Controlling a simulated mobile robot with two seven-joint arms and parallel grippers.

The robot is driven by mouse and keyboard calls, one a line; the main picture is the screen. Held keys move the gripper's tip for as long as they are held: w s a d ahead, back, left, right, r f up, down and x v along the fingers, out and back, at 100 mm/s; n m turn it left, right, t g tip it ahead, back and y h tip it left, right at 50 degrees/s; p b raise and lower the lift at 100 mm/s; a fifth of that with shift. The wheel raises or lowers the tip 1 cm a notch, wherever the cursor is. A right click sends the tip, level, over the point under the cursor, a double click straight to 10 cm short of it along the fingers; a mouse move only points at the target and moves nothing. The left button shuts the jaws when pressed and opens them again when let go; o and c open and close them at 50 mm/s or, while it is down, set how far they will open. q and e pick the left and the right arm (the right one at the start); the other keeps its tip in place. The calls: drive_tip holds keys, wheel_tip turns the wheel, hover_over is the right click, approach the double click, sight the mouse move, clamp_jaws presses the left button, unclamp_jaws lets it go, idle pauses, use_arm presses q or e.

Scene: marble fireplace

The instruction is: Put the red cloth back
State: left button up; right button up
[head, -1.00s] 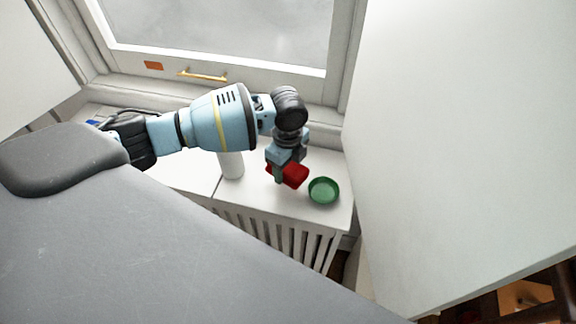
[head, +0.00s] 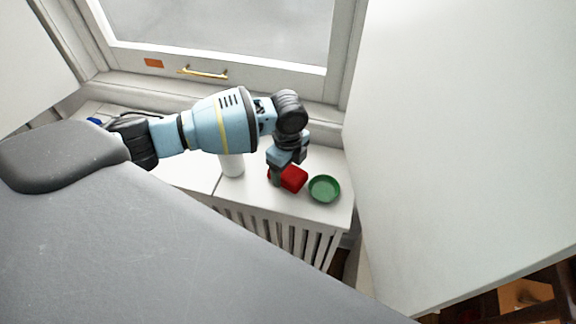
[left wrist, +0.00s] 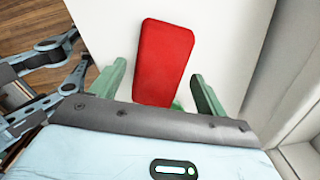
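The red cloth (head: 293,178), a thick folded block, is on the white radiator shelf (head: 245,192) below the window, just left of a green bowl (head: 324,189). My left gripper (head: 275,176) is right at the cloth, pointing down and partly covering its left side in the head view. In the left wrist view, the cloth (left wrist: 163,60) shows between and beyond the two green fingers of the left gripper (left wrist: 155,88). The fingers are spread, with a gap on each side of the cloth. Whether the cloth's underside lies flat is hidden. My right gripper does not show.
A white cylinder (head: 232,165) stands on the shelf left of the gripper, partly behind my arm. A large white panel (head: 460,130) closes off the right side. The window with a brass handle (head: 203,73) is behind. The shelf front is slatted.

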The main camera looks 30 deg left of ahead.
sight(288, 171)
use_arm(q)
drive_tip(key=shift+o, duration=0.2)
drive_tip(key=shift+r, duration=0.1)
wheel_tip(288, 171, up, 13)
drive_tip(key=p, duration=0.1)
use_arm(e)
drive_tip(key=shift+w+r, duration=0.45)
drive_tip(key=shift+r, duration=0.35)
